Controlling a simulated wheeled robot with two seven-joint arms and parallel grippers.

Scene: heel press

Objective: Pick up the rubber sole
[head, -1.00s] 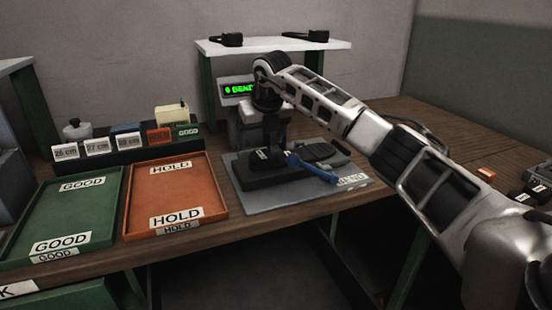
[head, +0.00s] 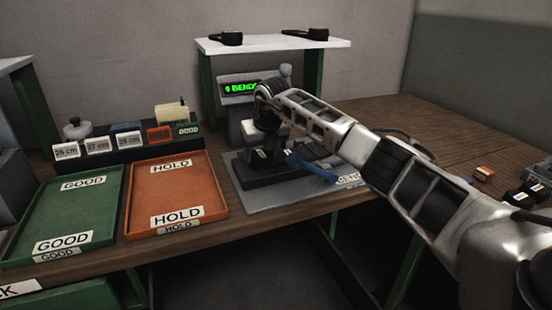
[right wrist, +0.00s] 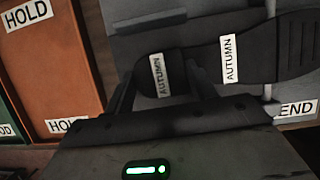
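The black rubber sole (right wrist: 285,40) lies across the bend press in the right wrist view, with a white AUTUMN label on it. Another AUTUMN label (right wrist: 157,75) shows on the dark surface between my fingers. In the head view the sole (head: 306,151) is partly hidden behind my right arm. My right gripper (right wrist: 160,72) is low over the sole's left part, with its fingers apart on either side of that label. I cannot tell whether the fingers touch the sole. In the head view my right gripper (head: 267,148) is small and dark against the press. My left gripper is not in view.
The press has a grey base plate (head: 258,205), a blue handle (head: 312,168) and a green-lit BEND display (head: 240,87). An orange HOLD tray (head: 136,210) and a green GOOD tray (head: 22,235) stand left. A white shelf (head: 272,46) is behind.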

